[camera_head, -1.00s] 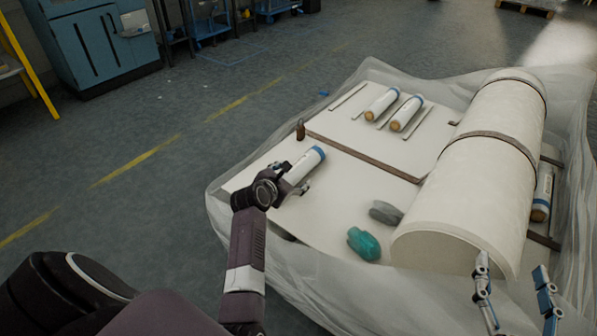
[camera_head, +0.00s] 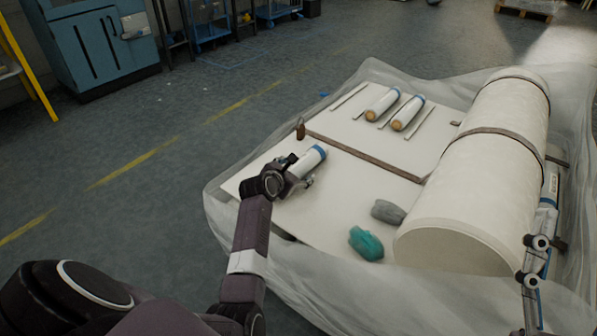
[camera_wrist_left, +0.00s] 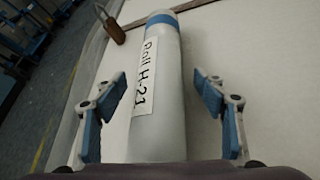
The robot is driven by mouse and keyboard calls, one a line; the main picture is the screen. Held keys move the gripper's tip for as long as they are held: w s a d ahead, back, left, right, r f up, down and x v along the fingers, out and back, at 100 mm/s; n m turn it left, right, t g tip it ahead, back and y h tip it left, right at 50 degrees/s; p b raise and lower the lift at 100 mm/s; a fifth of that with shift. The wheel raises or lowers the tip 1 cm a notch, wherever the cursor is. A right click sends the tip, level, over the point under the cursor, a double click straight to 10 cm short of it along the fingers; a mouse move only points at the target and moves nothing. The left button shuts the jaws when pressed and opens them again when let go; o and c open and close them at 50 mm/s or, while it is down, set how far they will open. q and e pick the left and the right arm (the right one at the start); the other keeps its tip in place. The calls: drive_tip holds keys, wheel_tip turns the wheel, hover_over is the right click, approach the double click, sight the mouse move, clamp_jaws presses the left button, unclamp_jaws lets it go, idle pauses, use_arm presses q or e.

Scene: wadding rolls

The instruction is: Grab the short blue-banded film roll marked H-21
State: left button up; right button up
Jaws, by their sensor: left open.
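The short white film roll with a blue band (camera_head: 314,156) lies at the left of the white board. In the left wrist view the roll (camera_wrist_left: 168,110) carries a label reading "Roll H-21". My left gripper (camera_head: 300,170) is open over the roll's near part. In the wrist view its fingers (camera_wrist_left: 160,82) stand on either side of the roll, with gaps to both sides. The roll's near end is hidden by the gripper body. My right gripper (camera_head: 537,262) is at the right edge, beside the big white roll; its finger opening is unclear.
Two similar short rolls (camera_head: 382,103) (camera_head: 407,113) lie at the back between thin strips. A big strapped white roll (camera_head: 490,170) fills the right side. A teal lump (camera_head: 366,243) and a grey lump (camera_head: 388,212) lie near the front. A small brown object (camera_head: 301,129) stands beyond H-21.

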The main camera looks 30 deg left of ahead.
use_arm(q)
drive_tip(key=c, duration=1.5)
drive_tip(key=shift+w+r, duration=0.1)
clamp_jaws()
